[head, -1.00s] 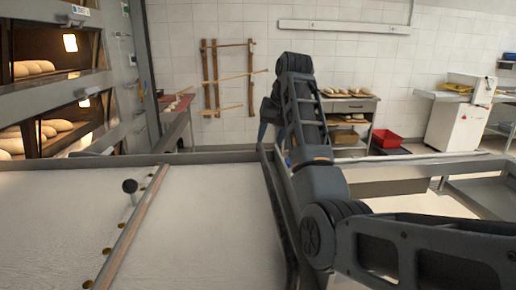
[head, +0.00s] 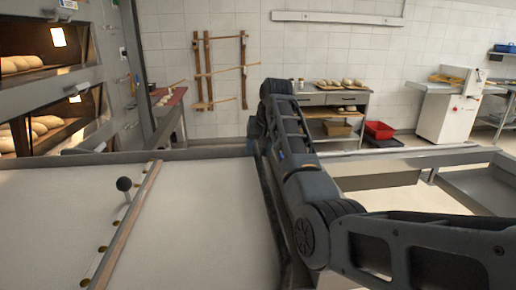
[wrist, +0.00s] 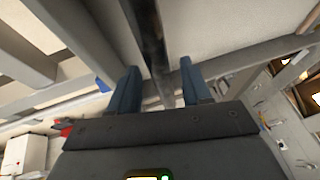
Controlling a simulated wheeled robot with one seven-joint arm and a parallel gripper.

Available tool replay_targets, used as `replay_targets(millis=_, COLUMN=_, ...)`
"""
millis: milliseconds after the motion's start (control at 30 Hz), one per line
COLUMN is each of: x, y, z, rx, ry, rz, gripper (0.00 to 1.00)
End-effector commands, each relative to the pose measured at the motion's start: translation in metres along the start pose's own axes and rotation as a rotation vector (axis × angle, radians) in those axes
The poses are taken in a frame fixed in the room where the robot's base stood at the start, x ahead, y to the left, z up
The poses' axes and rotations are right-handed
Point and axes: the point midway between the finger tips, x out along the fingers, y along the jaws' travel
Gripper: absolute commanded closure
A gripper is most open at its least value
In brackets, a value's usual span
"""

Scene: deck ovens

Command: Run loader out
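The loader (head: 205,215) is a wide pale canvas bed with metal side rails, in front of the ovens in the head view. A wooden bar (head: 125,225) with a black knob (head: 124,184) lies across its left part. My arm reaches along the loader's right rail (head: 268,200) to its far corner. My gripper in the wrist view (wrist: 160,85) has two blue fingers spread apart, with a dark rail (wrist: 150,35) running between them. Gaps show on both sides, so it looks open and not clamped. In the head view the fingers are mostly hidden behind my arm.
Deck ovens (head: 60,85) with lit chambers and loaves stand at left. A wooden rack (head: 209,70) hangs on the tiled wall. A shelf table (head: 350,100) with bread, a red bin (head: 379,130) and a white machine (head: 448,108) stand behind. Metal frames lie at right.

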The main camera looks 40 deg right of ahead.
Motion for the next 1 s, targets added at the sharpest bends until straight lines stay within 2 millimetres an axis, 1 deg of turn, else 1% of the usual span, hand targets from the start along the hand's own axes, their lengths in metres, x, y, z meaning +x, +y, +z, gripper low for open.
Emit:
replay_targets(millis=33, x=0.0000, y=0.0000, z=0.0000, rx=0.000, ry=0.000, rz=0.000, gripper=0.57)
replay_targets(millis=67, x=-0.0001, y=0.0001, z=0.0001, rx=0.000, ry=0.000, rz=0.000, gripper=0.60)
replay_targets(millis=400, x=-0.0002, y=0.0000, z=0.0000, rx=0.000, ry=0.000, rz=0.000, gripper=0.93)
replay_targets(millis=500, x=-0.0003, y=0.0000, z=0.0000, rx=0.000, ry=0.000, rz=0.000, gripper=1.00)
replay_targets(millis=867, x=-0.0003, y=0.0002, z=-0.0002, rx=0.000, ry=0.000, rz=0.000, gripper=1.00)
replay_targets(millis=1000, x=0.0011, y=0.0037, z=-0.0040, rx=0.001, ry=0.000, rz=0.001, gripper=1.00)
